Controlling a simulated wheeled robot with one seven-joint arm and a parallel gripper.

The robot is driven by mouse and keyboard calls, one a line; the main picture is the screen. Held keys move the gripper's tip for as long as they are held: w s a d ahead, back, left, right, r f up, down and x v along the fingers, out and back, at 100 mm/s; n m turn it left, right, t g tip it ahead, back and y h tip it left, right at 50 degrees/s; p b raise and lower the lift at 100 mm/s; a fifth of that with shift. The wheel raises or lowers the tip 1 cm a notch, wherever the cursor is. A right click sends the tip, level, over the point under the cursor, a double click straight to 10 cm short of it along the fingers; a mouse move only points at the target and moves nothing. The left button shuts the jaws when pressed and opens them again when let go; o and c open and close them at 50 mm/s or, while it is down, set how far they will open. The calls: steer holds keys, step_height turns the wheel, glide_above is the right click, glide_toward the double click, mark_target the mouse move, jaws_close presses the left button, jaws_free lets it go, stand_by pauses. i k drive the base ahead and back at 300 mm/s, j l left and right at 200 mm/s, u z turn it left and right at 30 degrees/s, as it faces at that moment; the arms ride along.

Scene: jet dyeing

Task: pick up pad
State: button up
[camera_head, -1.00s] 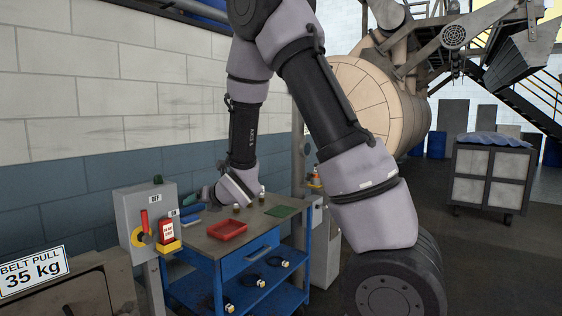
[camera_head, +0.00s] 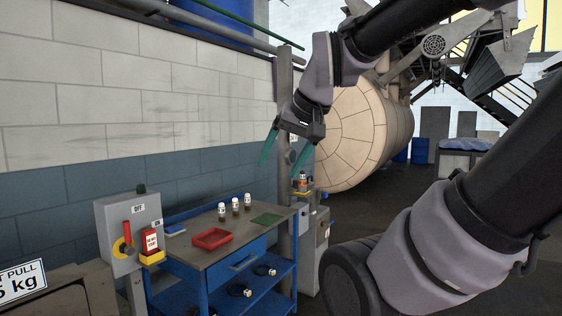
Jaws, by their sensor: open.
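A flat green sheet (camera_head: 268,219) lies at the right end of the bench top (camera_head: 225,255). A small blue block (camera_head: 175,230) lies at the bench's left back corner. I cannot tell for sure which of these is the pad. My gripper (camera_head: 284,156) has two teal fingers spread apart with nothing between them. It is raised in the air, above the bench in the picture and well apart from both things.
A red tray (camera_head: 211,238) and three small capped bottles (camera_head: 235,206) stand on the bench. A grey control box (camera_head: 130,232) with a red lever is at left. A post (camera_head: 286,100) rises behind my gripper. A bottle (camera_head: 302,180) stands on a yellow shelf at right.

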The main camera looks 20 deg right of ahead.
mark_target(170, 232)
steer(key=u, duration=1.35)
steer(key=i+l, duration=0.15)
steer(key=l, duration=0.25)
steer(key=i+l, duration=0.1)
steer(key=l, duration=0.25)
steer(key=i+l+z, duration=0.1)
steer(key=l, duration=0.3)
steer(key=i+l, duration=0.15)
steer(key=l, duration=0.2)
steer(key=i+l, duration=0.15)
steer(key=l, duration=0.2)
steer(key=i+l, duration=0.15)
steer(key=l, duration=0.25)
steer(key=i+l+z, duration=0.1)
steer(key=l, duration=0.25)
steer(key=i+l, duration=0.2)
steer(key=l, duration=0.15)
